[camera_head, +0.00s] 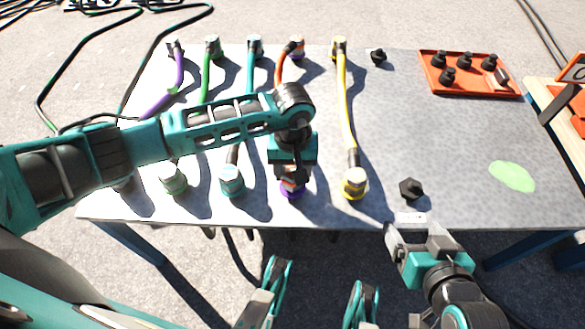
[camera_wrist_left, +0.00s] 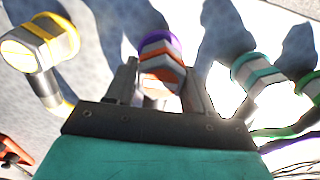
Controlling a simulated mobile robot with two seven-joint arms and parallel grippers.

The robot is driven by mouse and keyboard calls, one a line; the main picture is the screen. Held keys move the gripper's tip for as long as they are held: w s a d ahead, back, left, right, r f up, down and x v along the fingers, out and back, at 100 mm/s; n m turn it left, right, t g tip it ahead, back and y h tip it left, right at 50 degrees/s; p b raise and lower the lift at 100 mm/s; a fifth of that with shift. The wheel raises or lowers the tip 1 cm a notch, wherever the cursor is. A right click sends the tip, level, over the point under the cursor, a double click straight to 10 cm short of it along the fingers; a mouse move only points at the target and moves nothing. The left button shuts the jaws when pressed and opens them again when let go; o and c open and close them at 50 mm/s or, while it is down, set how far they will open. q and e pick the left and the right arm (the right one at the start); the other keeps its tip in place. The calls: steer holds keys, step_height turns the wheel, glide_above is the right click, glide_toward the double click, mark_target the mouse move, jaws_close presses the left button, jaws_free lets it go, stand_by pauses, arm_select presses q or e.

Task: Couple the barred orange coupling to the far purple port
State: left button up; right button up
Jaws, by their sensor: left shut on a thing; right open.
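In the head view my left gripper (camera_head: 292,174) points down at the table's near edge, over a port with a purple ring (camera_head: 292,189). The left wrist view shows its two fingers (camera_wrist_left: 160,88) on either side of a grey coupling with orange bands (camera_wrist_left: 160,70), which it grips. The purple ring (camera_wrist_left: 157,40) shows directly beyond the coupling, in line with it; I cannot tell how deep the coupling sits. An orange cable (camera_head: 280,70) runs from a connector at the back edge and passes under my left arm. My right gripper (camera_head: 408,238) is open and empty, off the front edge.
Yellow (camera_head: 355,184), teal (camera_head: 231,180) and green (camera_head: 173,178) couplings stand beside it along the near edge. Black caps stand at the back (camera_head: 378,56) and front (camera_head: 411,188). An orange tray (camera_head: 455,88) holds several black parts. The right half of the table is mostly clear.

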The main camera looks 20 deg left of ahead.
arm_select(q)
steer(key=shift+f, duration=0.1)
arm_select(e)
steer(key=shift+s+f, duration=0.2)
arm_select(q)
steer(key=shift+f, duration=0.3)
arm_select(e)
steer(key=shift+f, duration=0.1)
arm_select(q)
steer(key=o, duration=1)
steer(key=shift+o, duration=1.2)
steer(key=shift+f, duration=0.1)
arm_select(e)
steer(key=shift+w, duration=0.1)
steer(key=shift+r, duration=0.2)
steer(key=shift+w, duration=0.1)
